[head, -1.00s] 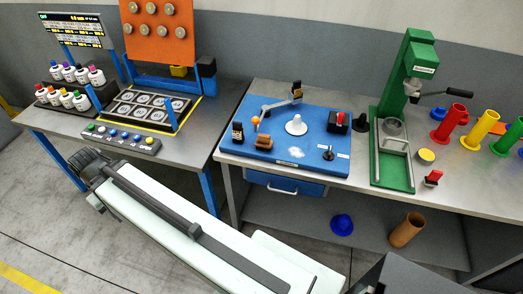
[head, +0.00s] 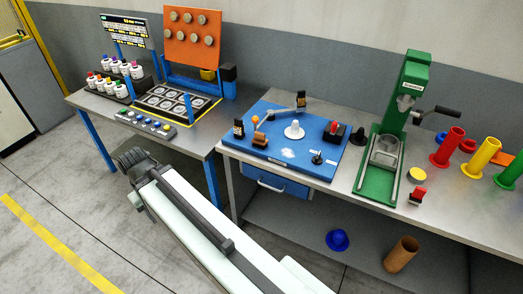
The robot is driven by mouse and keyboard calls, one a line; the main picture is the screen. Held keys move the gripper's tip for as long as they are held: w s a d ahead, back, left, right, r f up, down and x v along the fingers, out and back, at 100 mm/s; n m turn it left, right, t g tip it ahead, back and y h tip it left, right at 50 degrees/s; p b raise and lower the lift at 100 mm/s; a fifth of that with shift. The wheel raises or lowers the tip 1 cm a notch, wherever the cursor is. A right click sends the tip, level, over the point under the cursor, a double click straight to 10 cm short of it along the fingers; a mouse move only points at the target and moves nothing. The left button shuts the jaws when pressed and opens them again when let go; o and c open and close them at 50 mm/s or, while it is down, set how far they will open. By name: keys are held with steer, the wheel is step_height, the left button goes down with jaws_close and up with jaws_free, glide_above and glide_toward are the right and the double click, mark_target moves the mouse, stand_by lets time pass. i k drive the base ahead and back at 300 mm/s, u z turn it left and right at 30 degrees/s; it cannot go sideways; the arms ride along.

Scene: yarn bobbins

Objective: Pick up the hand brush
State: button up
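No hand brush can be made out for sure. The closest match is a small brown block with a dark underside (head: 260,139), at the left front of the blue board (head: 285,160) on the right bench. It is too small to tell if it is a brush. My gripper (head: 133,160) is at the far end of my pale arm, in front of the left bench and well to the left of the blue board. It is dark and seen from behind, so its fingers cannot be told apart. I see nothing held in it.
The left bench has bottles (head: 127,69), a button panel (head: 146,122) and an orange board (head: 192,36). The right bench (head: 335,180) carries a green press (head: 411,90) and coloured tubes (head: 447,147). A blue hat-shaped thing (head: 337,240) and a brown tube (head: 401,254) are on its lower shelf. Floor at left is clear.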

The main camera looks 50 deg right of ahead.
mark_target(259, 139)
steer(key=z, duration=0.15)
steer(key=i, duration=0.95)
steer(key=u, duration=0.05)
